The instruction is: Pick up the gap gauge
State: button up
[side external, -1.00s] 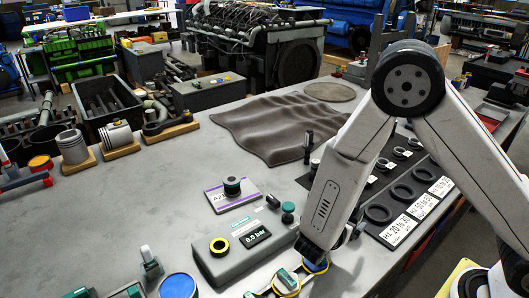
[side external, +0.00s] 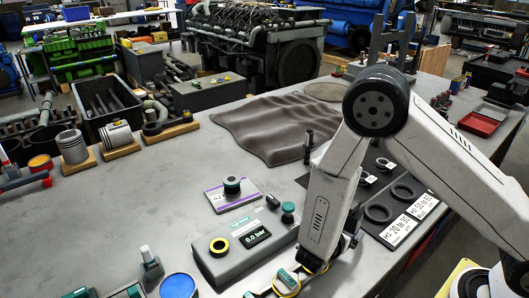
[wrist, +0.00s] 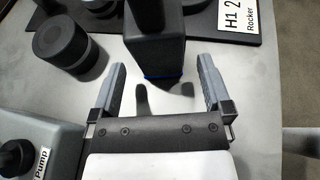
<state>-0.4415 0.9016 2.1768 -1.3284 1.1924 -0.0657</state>
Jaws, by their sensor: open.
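In the wrist view, a dark block (wrist: 155,52) with a narrower upright part on top and a blue line along its lower edge stands ahead of my gripper (wrist: 162,66). It may be the gap gauge, but I cannot tell for sure. My gripper's two grey fingers are apart, one on each side of the block's near end, with visible space at both sides. Nothing is held. In the side view, my forearm hides most of the gripper and the block.
A dark round cylinder (wrist: 68,46) stands left of the block. The grey pump box (wrist: 35,140) is at lower left; it also shows in the side view (side external: 225,262). A black mat with rings and labels (side external: 405,222) lies beyond the gripper. A brown cloth (side external: 265,125) lies behind.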

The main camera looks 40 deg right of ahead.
aim_at(347, 228)
jog(key=shift+x, duration=2)
grip_shut()
